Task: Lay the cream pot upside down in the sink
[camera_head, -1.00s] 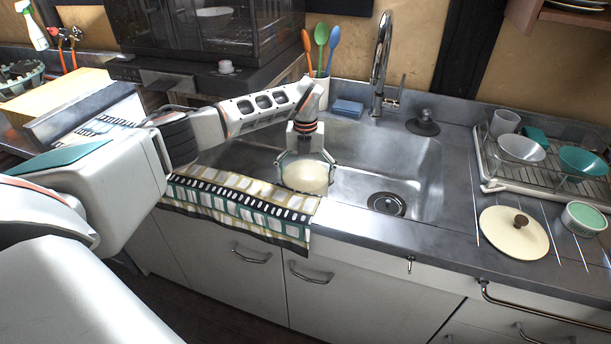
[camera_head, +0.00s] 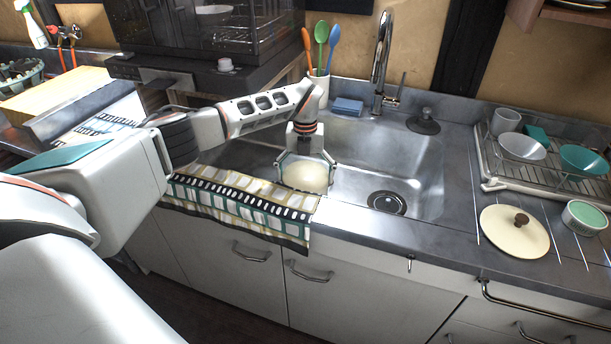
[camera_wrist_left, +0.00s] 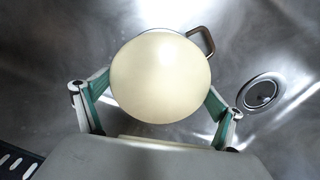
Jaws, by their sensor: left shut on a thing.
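The cream pot (camera_head: 305,177) is at the left part of the steel sink (camera_head: 420,165), with its rounded, closed bottom facing up. In the left wrist view the pot (camera_wrist_left: 160,78) shows as a smooth cream dome with a brown handle at its upper right. My left gripper (camera_head: 306,170) points down and is shut on the pot, one finger on each side. The green finger pads also show in the left wrist view (camera_wrist_left: 156,112). The pot's rim is hidden below, so I cannot tell whether it touches the sink floor. My right gripper is out of view.
The drain (camera_head: 387,203) lies right of the pot. A striped towel (camera_head: 240,207) hangs over the sink's front edge. The faucet (camera_head: 381,60), blue sponge (camera_head: 348,107) and utensil holder (camera_head: 316,92) stand behind. A dish rack (camera_head: 545,180) and cream lid (camera_head: 514,232) are at right.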

